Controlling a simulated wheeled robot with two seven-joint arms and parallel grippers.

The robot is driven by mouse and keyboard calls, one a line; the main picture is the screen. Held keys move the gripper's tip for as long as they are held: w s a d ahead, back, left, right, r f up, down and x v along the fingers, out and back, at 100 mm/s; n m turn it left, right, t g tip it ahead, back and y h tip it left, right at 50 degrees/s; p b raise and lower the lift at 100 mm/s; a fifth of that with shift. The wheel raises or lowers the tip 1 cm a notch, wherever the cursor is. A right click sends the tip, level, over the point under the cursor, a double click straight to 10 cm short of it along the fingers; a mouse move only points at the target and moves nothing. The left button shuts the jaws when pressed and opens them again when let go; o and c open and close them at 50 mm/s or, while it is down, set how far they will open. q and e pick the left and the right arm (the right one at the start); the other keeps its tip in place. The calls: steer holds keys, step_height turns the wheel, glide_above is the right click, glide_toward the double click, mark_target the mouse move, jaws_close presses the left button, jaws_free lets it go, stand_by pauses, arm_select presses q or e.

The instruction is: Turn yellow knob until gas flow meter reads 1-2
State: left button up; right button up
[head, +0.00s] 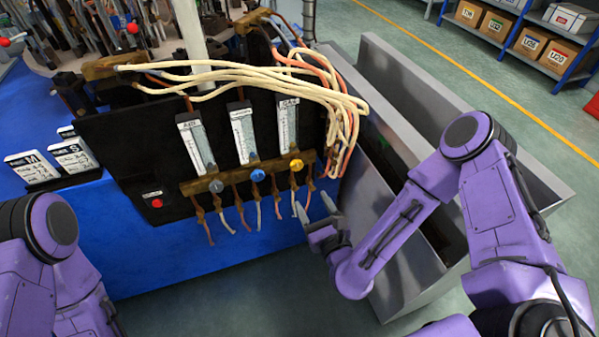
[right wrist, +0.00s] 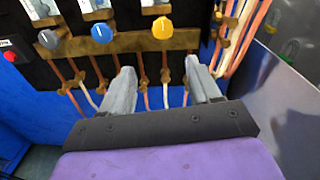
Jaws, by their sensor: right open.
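The yellow knob (head: 296,165) sits at the right end of a brass bar on the black panel. It also shows in the right wrist view (right wrist: 162,28), above and between my fingers. A flow meter tube (head: 287,122) with a white scale stands above it; its reading is too small to tell. My right gripper (head: 318,211) is open and empty, below and a little right of the yellow knob, apart from it. In the right wrist view its two fingers (right wrist: 163,80) point up toward the panel. My left arm shows at the lower left, but its gripper is not visible.
A blue knob (head: 257,175) and a grey knob (head: 216,186) sit left of the yellow one. Thin hoses hang below the brass bar (head: 245,174). Cream hoses (head: 270,75) loop at the panel's right. A metal trough (head: 400,95) stands to the right. A red button (head: 157,203) is at left.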

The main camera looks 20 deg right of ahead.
mark_target(297, 166)
steer(key=shift+m+t, duration=0.3)
steer(key=shift+m, duration=0.5)
steer(key=w, duration=0.3)
steer(key=w+p, duration=0.1)
steer(key=w, duration=0.3)
steer(key=w+r+p, duration=0.1)
steer(key=w, duration=0.3)
steer(key=shift+r, duration=0.1)
steer(key=c, duration=1)
